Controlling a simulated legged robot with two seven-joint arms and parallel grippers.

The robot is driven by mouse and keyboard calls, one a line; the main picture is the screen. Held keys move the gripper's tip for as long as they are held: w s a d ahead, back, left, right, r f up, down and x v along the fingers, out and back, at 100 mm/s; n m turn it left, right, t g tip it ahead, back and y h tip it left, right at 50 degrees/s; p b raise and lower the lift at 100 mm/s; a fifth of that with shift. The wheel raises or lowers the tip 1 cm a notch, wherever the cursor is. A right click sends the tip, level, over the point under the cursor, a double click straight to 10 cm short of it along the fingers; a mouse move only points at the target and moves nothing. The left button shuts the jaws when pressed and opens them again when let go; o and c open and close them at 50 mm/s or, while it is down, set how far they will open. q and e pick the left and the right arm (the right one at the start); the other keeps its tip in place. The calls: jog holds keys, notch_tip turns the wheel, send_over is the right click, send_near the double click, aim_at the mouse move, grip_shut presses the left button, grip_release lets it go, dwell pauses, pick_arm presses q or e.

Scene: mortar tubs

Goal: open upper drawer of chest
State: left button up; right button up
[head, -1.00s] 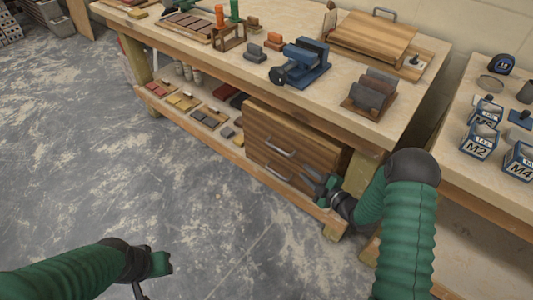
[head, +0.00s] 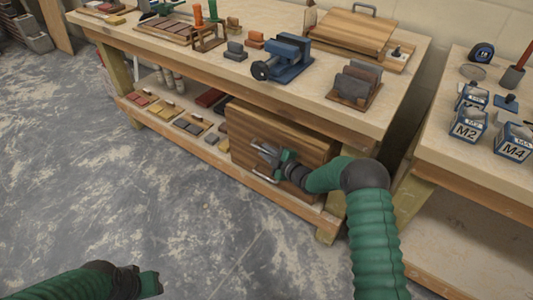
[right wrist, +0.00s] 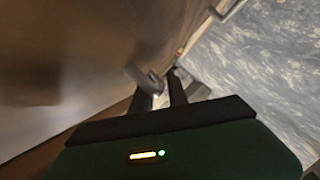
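The wooden chest (head: 305,145) stands on the shelf under the workbench. My right gripper's fingers look apart in front of the upper drawer front. In the right wrist view the fingers (right wrist: 163,88) point along the blurred wooden front, and a metal handle (right wrist: 231,9) is at the top edge. I cannot tell whether the fingers touch the upper handle. My left gripper (head: 152,284) is low at the left, far from the chest, its fingers unclear.
The workbench top (head: 215,70) carries a blue vise (head: 287,57) and other items above the chest. Small trays (head: 187,125) lie on the shelf left of it. A second table (head: 485,165) stands at the right. The floor in front is clear.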

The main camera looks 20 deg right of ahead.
grip_shut()
jog(key=shift+s+f, duration=0.1)
dwell(1.2)
